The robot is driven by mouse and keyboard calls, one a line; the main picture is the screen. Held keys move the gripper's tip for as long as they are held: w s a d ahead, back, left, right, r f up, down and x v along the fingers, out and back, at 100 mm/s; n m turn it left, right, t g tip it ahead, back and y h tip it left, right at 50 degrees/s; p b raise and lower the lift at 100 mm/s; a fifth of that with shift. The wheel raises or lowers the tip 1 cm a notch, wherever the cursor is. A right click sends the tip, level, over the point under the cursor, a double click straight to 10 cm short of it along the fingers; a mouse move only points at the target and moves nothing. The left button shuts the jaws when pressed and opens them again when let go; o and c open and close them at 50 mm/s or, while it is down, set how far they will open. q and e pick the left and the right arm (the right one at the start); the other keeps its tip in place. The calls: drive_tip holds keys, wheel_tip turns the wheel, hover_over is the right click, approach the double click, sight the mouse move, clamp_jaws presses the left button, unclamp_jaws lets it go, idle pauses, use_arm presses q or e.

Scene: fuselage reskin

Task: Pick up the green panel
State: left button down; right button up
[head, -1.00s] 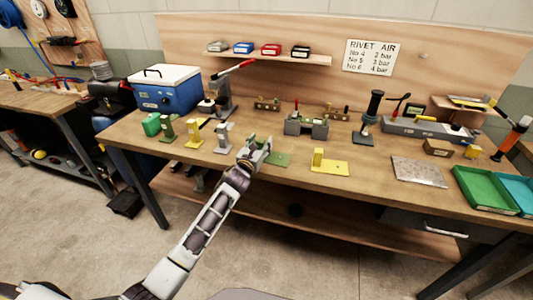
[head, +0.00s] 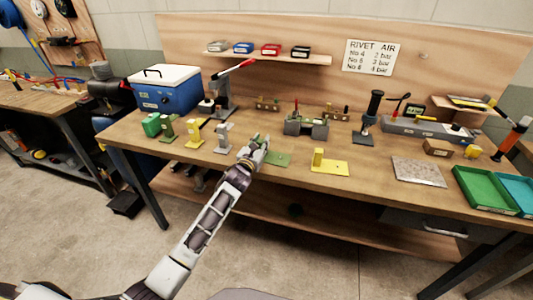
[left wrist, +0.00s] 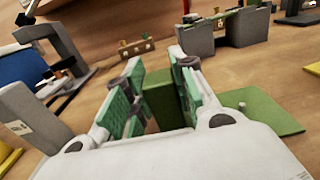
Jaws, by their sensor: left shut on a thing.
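The green panel (head: 279,159) lies flat on the workbench (head: 374,178), left of the yellow panel (head: 332,167). It has an upright green block at its left end. My left gripper (head: 258,146) is at that block. In the left wrist view, the green panel (left wrist: 262,118) extends to the right of the fingers. The fingers of my left gripper (left wrist: 152,98) stand on either side of the upright block and are shut on it. The panel's flat part looks to rest on the bench. My right gripper is not in view.
Small green, yellow and grey stands (head: 194,134) are left of my gripper. A grey fixture (head: 306,126) stands behind the panel. A metal plate (head: 419,171) and a green tray (head: 484,189) lie to the right. Bench wood is bare around the panel.

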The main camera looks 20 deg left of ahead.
use_arm(q)
drive_tip(key=shift+r, duration=0.85)
wheel_tip(320, 180, up, 7)
drive_tip(key=shift+r+p, duration=0.1)
drive_tip(key=shift+p, duration=0.5)
drive_tip(key=shift+r, duration=0.6)
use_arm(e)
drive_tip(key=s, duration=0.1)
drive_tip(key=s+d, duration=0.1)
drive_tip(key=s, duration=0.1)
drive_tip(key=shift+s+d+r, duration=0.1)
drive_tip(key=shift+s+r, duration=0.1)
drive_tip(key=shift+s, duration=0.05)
